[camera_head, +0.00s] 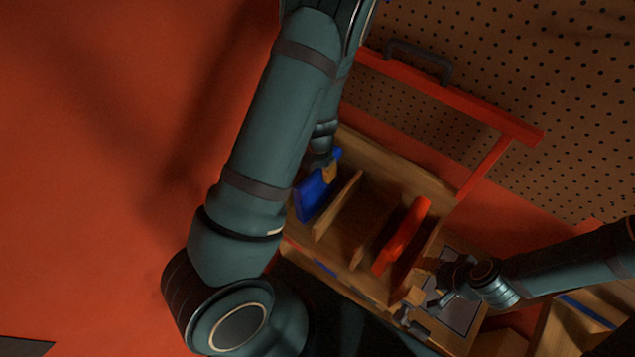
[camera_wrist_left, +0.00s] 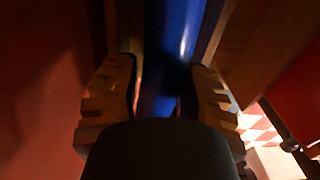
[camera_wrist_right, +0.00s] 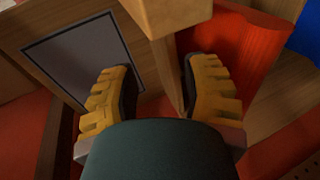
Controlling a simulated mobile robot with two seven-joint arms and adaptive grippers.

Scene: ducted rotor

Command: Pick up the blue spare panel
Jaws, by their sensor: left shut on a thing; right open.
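The blue spare panel (camera_head: 314,198) stands tilted at the left end of the wooden rack (camera_head: 344,205). My left gripper (camera_head: 329,170) is at its upper edge; a yellow finger shows there and my arm hides part of the rest. In the left wrist view, the blue panel (camera_wrist_left: 172,45) lies between the two fingers of my left gripper (camera_wrist_left: 162,92), which is shut on it. Whether the panel's lower edge touches the rack is hidden. My right gripper (camera_head: 430,292) is open near the rack's right end; its fingers also show in the right wrist view (camera_wrist_right: 158,88).
A red panel (camera_head: 402,236) stands in the rack, right of the wooden dividers. A grey plate (camera_head: 458,300) lies on wood beside my right gripper. A red frame with a dark handle (camera_head: 420,62) is behind the rack, before a pegboard (camera_head: 540,90).

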